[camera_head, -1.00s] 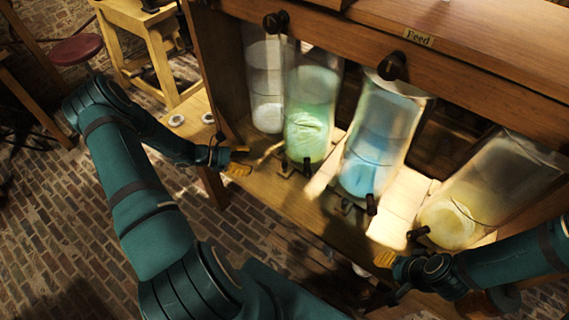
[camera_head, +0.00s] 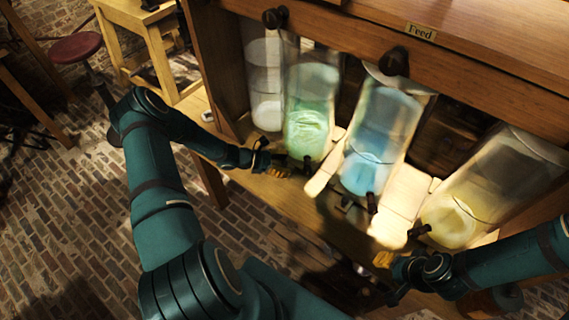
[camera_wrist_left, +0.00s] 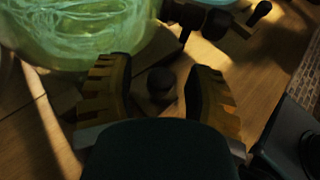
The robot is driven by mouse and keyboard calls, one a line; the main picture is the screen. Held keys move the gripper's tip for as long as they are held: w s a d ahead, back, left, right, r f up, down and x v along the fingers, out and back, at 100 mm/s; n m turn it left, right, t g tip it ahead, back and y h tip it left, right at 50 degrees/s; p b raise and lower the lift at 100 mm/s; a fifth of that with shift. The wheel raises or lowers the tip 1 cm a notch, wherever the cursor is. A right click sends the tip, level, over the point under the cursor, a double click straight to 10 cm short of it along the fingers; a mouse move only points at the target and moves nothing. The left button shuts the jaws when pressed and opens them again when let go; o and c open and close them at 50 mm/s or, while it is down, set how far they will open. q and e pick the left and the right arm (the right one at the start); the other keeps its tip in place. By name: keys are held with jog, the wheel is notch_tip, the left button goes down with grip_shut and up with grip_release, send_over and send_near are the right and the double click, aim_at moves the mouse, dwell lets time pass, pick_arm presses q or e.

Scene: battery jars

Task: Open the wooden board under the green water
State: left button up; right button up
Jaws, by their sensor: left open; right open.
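The jar of green water (camera_head: 308,120) stands upright in the wooden cabinet, with a dark tap (camera_head: 307,164) at its lower front. My left gripper (camera_head: 277,169) is open and empty, just below and left of the green jar. In the left wrist view, the green jar's base (camera_wrist_left: 85,30) fills the upper left. A dark round knob (camera_wrist_left: 161,82) on the wooden board (camera_wrist_left: 150,118) shows between the spread fingers of my left gripper (camera_wrist_left: 160,85); I cannot tell whether they touch it. My right gripper (camera_head: 385,260) is open near the cabinet's front edge, below the yellow jar.
A clear jar with pale contents (camera_head: 265,85) stands left of the green one. The blue jar (camera_head: 375,140) and the yellow jar (camera_head: 465,205) stand to its right, with dark taps in front.

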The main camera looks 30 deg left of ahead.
pick_arm(q)
grip_shut()
jog(key=shift+s, duration=0.1)
jog(key=s+p, duration=0.1)
jog(key=s, duration=0.2)
jog(key=s+p, duration=0.1)
jog(key=s, duration=0.3)
jog(key=s+p, duration=0.1)
jog(key=s, duration=0.3)
jog(key=shift+s+a+r, duration=0.1)
jog(key=shift+s+a, duration=0.15)
jog(key=shift+a, duration=0.15)
jog(key=s+a+p, duration=0.1)
jog(key=s, duration=1.2)
jog(key=shift+s+p, duration=0.3)
jog(key=shift+p, duration=0.05)
